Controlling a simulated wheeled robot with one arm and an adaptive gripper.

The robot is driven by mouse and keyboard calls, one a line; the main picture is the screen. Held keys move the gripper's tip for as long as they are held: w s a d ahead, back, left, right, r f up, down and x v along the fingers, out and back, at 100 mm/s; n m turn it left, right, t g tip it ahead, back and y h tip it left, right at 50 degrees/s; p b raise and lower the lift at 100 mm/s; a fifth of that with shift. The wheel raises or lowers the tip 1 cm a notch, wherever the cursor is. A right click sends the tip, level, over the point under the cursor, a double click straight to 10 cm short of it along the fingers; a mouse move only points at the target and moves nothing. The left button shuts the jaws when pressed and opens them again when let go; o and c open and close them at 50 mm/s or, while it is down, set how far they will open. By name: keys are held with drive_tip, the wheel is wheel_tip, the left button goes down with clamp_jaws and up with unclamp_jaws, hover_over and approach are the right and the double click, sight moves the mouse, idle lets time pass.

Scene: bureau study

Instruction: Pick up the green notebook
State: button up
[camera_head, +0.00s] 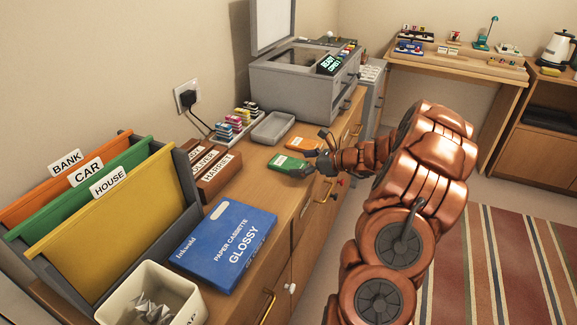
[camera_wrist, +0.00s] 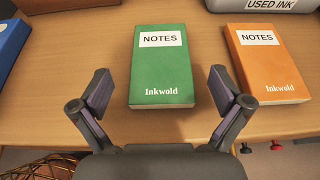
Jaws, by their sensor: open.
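The green notebook (camera_wrist: 161,68) lies flat on the wooden dresser top, with a white "NOTES" label and "Inkwold" printed on its cover. It also shows in the head view (camera_head: 287,163), partly covered by my gripper. My gripper (camera_wrist: 158,93) is open, its two fingers spread apart on either side of the notebook's near end in the wrist view. Nothing is held between the fingers. In the head view my gripper (camera_head: 312,165) is at the dresser's front edge, beside the notebook; whether a finger touches it I cannot tell.
An orange notebook (camera_wrist: 264,62) lies just right of the green one. Behind are a grey tray (camera_head: 272,128) and a printer (camera_head: 300,85). Brown labelled boxes (camera_head: 219,172), a blue paper cassette (camera_head: 225,246) and a folder rack (camera_head: 184,170) stand nearer along the dresser.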

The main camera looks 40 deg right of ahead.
drive_tip(key=shift+x, duration=1)
drive_tip(key=c, duration=1.3)
